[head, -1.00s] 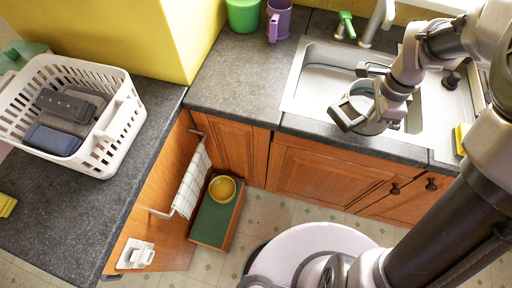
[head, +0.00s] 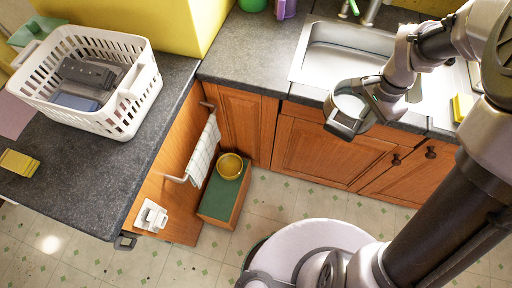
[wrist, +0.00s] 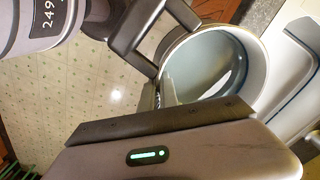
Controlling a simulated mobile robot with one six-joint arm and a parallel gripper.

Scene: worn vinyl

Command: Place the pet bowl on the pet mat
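A round grey-white metal bowl (head: 348,106), which I take as the pet bowl, is held at my gripper (head: 352,118), above the counter's front edge by the sink. In the wrist view the bowl (wrist: 240,50) is large and looks empty, and one finger crosses its near wall. The gripper looks shut on its rim. I cannot identify a pet mat for certain. A low wooden box with a flat green top (head: 219,197) stands on the floor, with a yellow bowl (head: 230,166) on its far end.
A white laundry basket (head: 130,112) with folded cloth stands on the left counter (head: 75,180). A yellow sponge (head: 18,163) lies nearby. A checked towel (head: 204,150) hangs by the box. Cabinets (head: 315,150) stand below the sink (head: 340,50). The tiled floor (head: 180,265) in front is open.

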